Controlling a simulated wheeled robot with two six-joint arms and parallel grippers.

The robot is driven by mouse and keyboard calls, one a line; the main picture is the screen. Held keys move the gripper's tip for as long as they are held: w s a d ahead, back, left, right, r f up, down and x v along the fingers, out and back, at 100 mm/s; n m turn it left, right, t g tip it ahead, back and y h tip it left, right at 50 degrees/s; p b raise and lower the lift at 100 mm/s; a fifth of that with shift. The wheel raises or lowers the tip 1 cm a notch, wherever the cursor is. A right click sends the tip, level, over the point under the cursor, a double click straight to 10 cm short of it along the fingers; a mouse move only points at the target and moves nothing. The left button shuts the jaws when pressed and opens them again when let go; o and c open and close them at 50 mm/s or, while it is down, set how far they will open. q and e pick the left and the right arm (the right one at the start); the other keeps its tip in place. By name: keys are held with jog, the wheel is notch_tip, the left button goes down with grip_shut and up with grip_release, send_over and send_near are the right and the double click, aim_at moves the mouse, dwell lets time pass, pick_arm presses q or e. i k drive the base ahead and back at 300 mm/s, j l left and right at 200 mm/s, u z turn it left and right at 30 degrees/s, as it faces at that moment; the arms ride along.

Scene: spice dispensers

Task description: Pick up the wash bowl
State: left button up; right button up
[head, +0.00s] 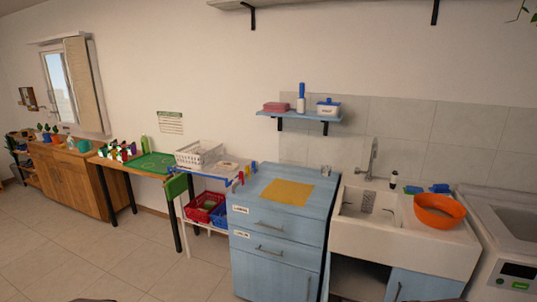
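The wash bowl appears to be the orange round bowl (439,210) at the right of the head view. Neither of my grippers can be made out in the head view. Only small dark shapes show at the bottom edge, and I cannot tell what they are.
A blue cabinet (282,225) with a yellow cloth (287,193) stands left of the sink. A white appliance (510,240) is at the right. The tiled floor (130,265) at left is clear.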

aim_at(436, 210)
jog(key=i+j+z, duration=0.15)
jog(key=j+z, duration=0.25)
jog(key=i+j+z, duration=0.15)
jog(key=j+z, duration=0.7)
